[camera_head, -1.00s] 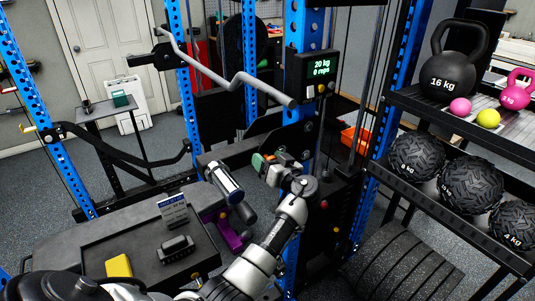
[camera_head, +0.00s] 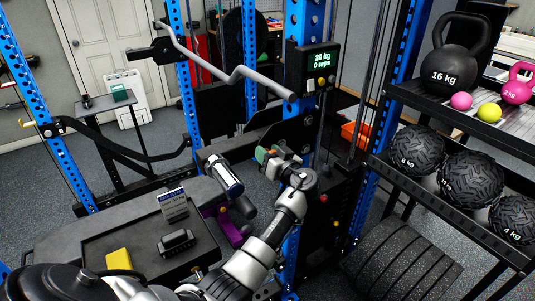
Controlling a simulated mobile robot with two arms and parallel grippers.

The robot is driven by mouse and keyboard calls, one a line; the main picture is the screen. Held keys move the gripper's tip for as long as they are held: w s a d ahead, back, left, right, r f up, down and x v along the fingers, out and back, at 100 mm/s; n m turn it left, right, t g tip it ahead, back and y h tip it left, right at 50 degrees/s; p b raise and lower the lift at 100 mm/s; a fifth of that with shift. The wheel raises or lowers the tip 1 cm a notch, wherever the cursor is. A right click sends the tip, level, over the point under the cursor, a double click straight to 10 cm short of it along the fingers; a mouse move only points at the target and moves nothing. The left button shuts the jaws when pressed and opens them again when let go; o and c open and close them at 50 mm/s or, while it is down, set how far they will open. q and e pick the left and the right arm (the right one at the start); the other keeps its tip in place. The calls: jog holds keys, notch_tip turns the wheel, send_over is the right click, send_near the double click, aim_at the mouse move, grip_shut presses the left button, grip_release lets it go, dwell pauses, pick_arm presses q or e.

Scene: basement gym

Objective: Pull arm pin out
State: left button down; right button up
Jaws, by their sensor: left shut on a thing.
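My left gripper (camera_head: 266,157) reaches up from the bottom middle and is shut at the dark machine arm beside the blue upright (camera_head: 292,215). The fingers show small green and orange-red parts at their tips. What they grip, by its place the arm pin, is too small and too covered to make out. My right gripper is not in view.
A display (camera_head: 321,60) reading 20 kg, 0 reps is above the gripper. A bent grey bar (camera_head: 215,68) crosses above left. A bench tray (camera_head: 110,245) is at lower left. A rack with kettlebells (camera_head: 455,70) and textured balls (camera_head: 470,180) stands right.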

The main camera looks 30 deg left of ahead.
pick_arm(q)
jog(key=shift+s+d+f+b, duration=0.15)
jog(key=shift+d+b, duration=0.25)
jog(key=shift+s+d+f+b, duration=0.1)
jog(key=shift+s+d+b, duration=0.05)
jog(key=shift+d+b, duration=0.25)
jog(key=shift+d+r, duration=0.15)
jog(key=c, duration=0.9)
grip_release()
jog(key=shift+c, duration=0.2)
jog(key=o, duration=0.4)
jog(key=shift+s+d+r, duration=0.1)
jog(key=shift+c, duration=0.2)
jog(key=shift+s+d, duration=0.1)
jog(key=shift+d, duration=0.15)
jog(key=b+v, duration=0.4)
jog(key=v, duration=0.6)
jog(key=shift+d, duration=0.15)
